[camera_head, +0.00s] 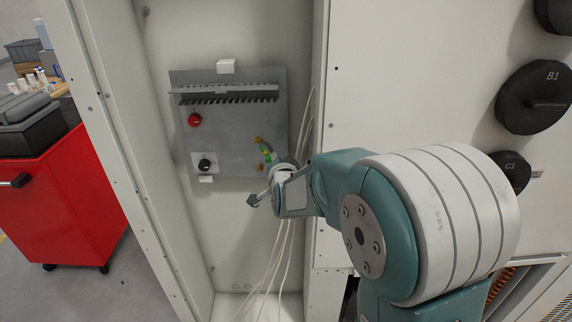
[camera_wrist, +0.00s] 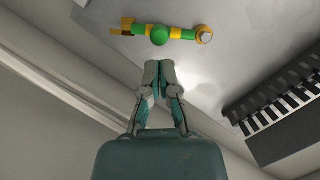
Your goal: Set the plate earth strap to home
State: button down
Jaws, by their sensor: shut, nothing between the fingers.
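The earth strap (camera_wrist: 180,33) is a green and yellow bar with a round green knob in its middle and a ring end around a pale stud at the right in the wrist view. In the head view the strap (camera_head: 266,155) shows at the lower right of the grey plate (camera_head: 226,140), partly hidden by my wrist. My gripper (camera_wrist: 159,65) is shut and empty, its fingertips just short of the knob and apart from it in the picture. A yellow clip or end piece (camera_wrist: 127,25) shows at the strap's left end.
The plate carries a slotted black rail (camera_head: 228,92), a red knob (camera_head: 195,120) and a black rotary switch (camera_head: 205,164). Pale cables (camera_head: 284,250) hang below and beside my wrist. Cabinet walls stand close on both sides.

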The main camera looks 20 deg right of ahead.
jog(key=shift+w+f, duration=0.1)
jog(key=shift+w, duration=0.25)
jog(key=shift+a+f+m, duration=0.25)
jog(key=shift+f+m, duration=0.2)
jog(key=shift+m, duration=0.55)
jog(key=shift+w+f+t, duration=0.1)
jog(key=shift+t, duration=0.2)
jog(key=shift+w+a+f+m+t+y, duration=0.15)
jog(key=shift+a+f+m+y, duration=0.1)
jog(key=shift+m, duration=0.45)
jog(key=shift+s+a+f+m+t+y, duration=0.15)
jog(key=shift+a+m, duration=0.1)
jog(key=shift+m, duration=0.45)
jog(key=shift+w, duration=0.1)
jog(key=shift+w+a+f, duration=0.1)
jog(key=shift+a+f, duration=0.05)
jog(key=shift+a, duration=0.15)
dwell(0.4)
dwell(0.4)
